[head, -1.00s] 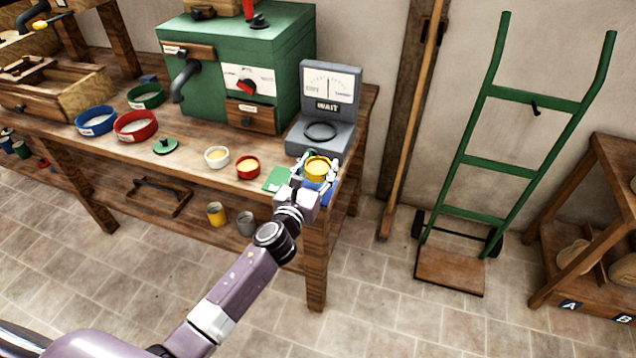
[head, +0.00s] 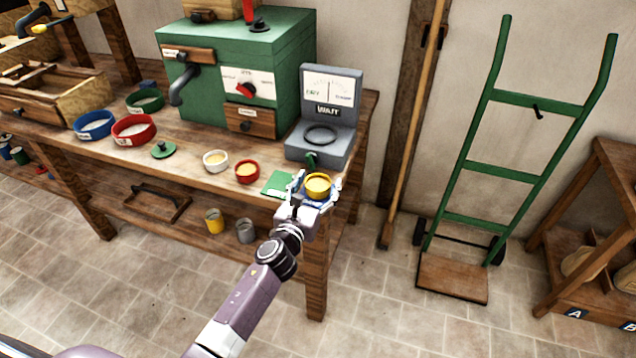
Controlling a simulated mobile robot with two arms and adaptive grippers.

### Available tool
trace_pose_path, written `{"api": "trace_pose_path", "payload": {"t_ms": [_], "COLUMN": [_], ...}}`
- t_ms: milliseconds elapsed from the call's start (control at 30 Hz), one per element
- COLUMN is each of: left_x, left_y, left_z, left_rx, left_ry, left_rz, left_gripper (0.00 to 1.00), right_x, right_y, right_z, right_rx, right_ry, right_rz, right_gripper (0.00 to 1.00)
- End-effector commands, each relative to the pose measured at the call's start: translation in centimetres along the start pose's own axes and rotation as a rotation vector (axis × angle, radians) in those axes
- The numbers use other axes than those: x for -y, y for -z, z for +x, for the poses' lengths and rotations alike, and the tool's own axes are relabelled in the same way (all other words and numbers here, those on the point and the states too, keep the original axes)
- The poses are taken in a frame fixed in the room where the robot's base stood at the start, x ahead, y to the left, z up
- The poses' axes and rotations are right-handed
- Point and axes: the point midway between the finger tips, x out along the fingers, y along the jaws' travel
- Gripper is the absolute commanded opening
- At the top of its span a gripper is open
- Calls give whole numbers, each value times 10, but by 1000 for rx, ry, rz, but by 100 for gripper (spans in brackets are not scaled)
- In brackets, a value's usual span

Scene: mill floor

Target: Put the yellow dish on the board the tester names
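My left gripper (head: 317,187) has one finger on each side of the yellow dish (head: 318,184) and holds it at the right front of the bench. The dish has pale yellow contents. The green board (head: 276,184) lies on the bench just left of the gripper. Only bits of a blue board show around the dish and fingers; the gripper hides most of it. The grey tester (head: 318,146) stands behind, with an empty ring on its base. Its dial needle is near the middle and its display (head: 328,110) reads WAIT. My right gripper is out of view.
A white dish (head: 215,161) and a red dish (head: 247,171) stand left of the green board. The green mill (head: 230,80) stands behind them. Large blue and red bowls (head: 134,130) are further left. A green hand truck (head: 500,170) stands right of the bench.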

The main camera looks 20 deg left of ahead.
Motion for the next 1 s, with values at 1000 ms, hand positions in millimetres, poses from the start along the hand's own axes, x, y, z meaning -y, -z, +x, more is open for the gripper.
{"api": "trace_pose_path", "payload": {"t_ms": [1000], "left_x": [0], "left_y": [-3], "left_z": [-115], "left_rx": [0], "left_ry": [0], "left_rz": [0], "left_gripper": [64], "right_x": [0], "right_y": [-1], "right_z": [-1], "right_rx": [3], "right_ry": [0], "right_rz": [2], "right_gripper": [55]}}
